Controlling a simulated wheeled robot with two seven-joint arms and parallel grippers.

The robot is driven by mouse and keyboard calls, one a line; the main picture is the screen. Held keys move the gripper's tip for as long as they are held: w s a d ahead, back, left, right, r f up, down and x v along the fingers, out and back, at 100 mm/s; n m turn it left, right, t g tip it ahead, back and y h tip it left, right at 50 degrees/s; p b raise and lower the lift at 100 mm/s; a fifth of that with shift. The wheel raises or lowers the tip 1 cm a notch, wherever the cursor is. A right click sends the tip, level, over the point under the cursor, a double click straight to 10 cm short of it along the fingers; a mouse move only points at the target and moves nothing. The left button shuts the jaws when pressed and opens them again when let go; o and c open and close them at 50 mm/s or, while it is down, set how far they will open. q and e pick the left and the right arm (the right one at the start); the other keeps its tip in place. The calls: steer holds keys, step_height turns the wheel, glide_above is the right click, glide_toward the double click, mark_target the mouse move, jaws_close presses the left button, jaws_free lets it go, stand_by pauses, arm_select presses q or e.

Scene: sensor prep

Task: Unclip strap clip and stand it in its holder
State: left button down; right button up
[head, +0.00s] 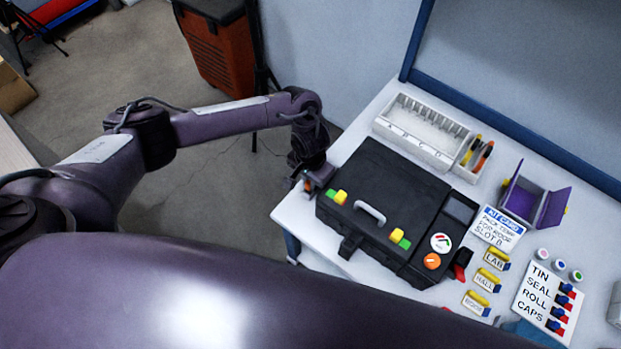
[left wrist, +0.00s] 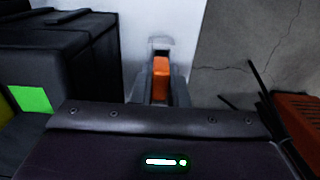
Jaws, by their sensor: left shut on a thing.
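My left gripper (head: 309,182) is low beside the left end of the black case (head: 385,178), at the table's left edge. In the left wrist view its fingers (left wrist: 160,88) are shut on an upright orange piece (left wrist: 161,80), which looks like the strap clip. In the head view only a small bit of orange (head: 307,186) shows at the fingers. Whether the clip is still joined to anything is hidden. A white slotted rack (head: 412,140) stands behind the case; I cannot tell whether it is the clip's holder. My right gripper is out of view.
A white bin (head: 465,172) with yellow and orange tools adjoins the rack. A purple box (head: 535,203), kit card (head: 497,228), small labelled blocks and a caps card (head: 549,300) lie right. An orange-brown bin (head: 218,50) stands on the floor. My arm covers the front.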

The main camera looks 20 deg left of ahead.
arm_select(q)
steer(key=c, duration=1.1)
jaws_free()
steer(key=shift+f, duration=0.1)
